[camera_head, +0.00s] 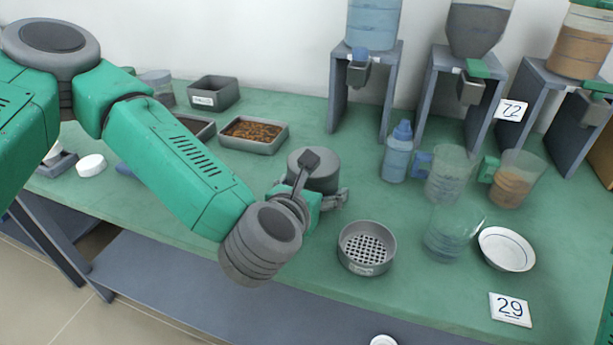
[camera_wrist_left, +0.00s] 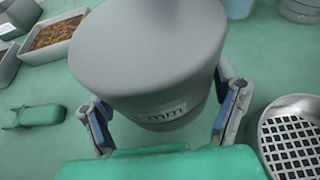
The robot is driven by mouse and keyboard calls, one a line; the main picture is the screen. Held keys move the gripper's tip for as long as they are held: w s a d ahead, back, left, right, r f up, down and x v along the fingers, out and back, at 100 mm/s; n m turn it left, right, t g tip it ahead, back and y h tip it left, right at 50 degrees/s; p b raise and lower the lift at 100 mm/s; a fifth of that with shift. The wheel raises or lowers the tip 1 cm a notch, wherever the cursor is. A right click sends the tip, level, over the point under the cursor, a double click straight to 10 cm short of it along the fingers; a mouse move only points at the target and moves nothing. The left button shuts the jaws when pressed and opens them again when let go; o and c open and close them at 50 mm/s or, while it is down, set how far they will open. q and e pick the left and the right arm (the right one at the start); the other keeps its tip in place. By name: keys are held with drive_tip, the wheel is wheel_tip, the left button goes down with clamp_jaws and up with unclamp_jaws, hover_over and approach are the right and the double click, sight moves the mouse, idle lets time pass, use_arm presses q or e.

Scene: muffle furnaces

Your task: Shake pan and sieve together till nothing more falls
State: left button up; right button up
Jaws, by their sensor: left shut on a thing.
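My left gripper (camera_wrist_left: 160,125) is shut on a grey round pan (camera_wrist_left: 150,50), with a finger on each side of it. The pan has a small label on its wall, too cut off to read. In the head view the pan (camera_head: 321,178) shows behind my wrist, over the table; I cannot tell whether it touches the table top. Its inside is hidden. A grey round sieve (camera_head: 367,248) with a square-holed mesh bottom stands on the table to the right of the gripper, apart from the pan. It also shows in the left wrist view (camera_wrist_left: 291,137). My right gripper is not in view.
A tray of brown pieces (camera_head: 254,132) and a grey box (camera_head: 213,93) stand at the back left. Clear beakers (camera_head: 449,172), a blue bottle (camera_head: 397,155) and a white bowl (camera_head: 506,249) stand to the right. Dispensers on stands (camera_head: 371,60) line the back.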

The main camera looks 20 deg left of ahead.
use_arm(q)
drive_tip(key=shift+a+r, duration=0.1)
drive_tip(key=shift+a+r, duration=0.1)
drive_tip(key=shift+r, duration=0.05)
drive_tip(key=shift+a+r+p, duration=0.3)
drive_tip(key=shift+r+p, duration=0.55)
drive_tip(key=shift+r, duration=0.05)
drive_tip(key=shift+a+r+p, duration=0.3)
drive_tip(key=shift+r+p, duration=0.55)
drive_tip(key=shift+r, duration=0.05)
